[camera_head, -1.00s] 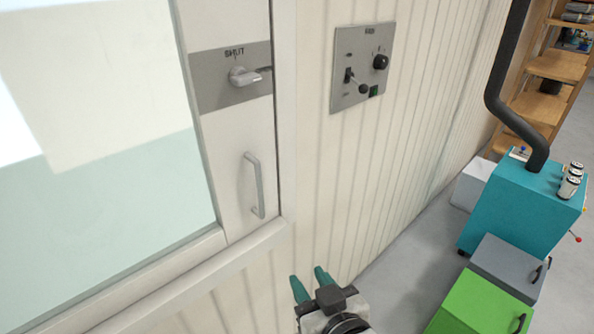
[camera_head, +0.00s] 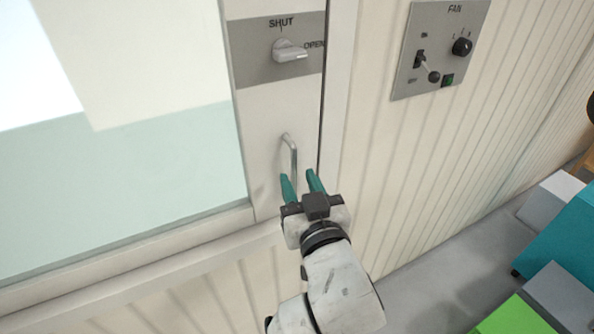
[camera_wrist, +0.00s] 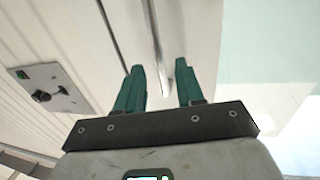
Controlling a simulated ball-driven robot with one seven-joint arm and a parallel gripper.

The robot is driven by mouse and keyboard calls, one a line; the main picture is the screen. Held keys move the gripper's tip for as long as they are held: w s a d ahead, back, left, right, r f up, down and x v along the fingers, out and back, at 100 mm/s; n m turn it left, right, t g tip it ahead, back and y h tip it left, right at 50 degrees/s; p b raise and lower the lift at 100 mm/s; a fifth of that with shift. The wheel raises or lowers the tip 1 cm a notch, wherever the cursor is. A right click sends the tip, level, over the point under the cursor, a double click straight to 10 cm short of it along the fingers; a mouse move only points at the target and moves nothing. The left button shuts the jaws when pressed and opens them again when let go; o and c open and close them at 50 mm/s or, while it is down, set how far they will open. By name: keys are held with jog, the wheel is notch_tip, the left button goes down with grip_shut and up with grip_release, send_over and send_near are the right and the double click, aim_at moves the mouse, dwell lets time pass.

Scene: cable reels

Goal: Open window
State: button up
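The window (camera_head: 150,150) fills the left of the head view, in a white frame; a thin dark line runs down the frame's right edge. Its latch knob (camera_head: 290,51) sits on a grey plate marked SHUT and OPEN, its lever pointing right towards OPEN. Below it is a vertical metal pull handle (camera_head: 293,156), also seen in the wrist view (camera_wrist: 158,40). My gripper (camera_head: 301,176) is open at the handle's lower part. In the wrist view the handle bar appears between the two teal fingers (camera_wrist: 160,75), with gaps on both sides. I cannot tell how deep it is between them.
A fan switch panel (camera_head: 440,50) is on the ribbed wall right of the window. A sill ledge (camera_head: 130,250) runs below the window. Teal, grey and green (camera_head: 515,318) boxes stand on the floor at lower right. Floor between wall and boxes is clear.

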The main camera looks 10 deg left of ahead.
jog(key=shift+x, duration=1.25)
jog(key=shift+c, duration=0.3)
grip_shut()
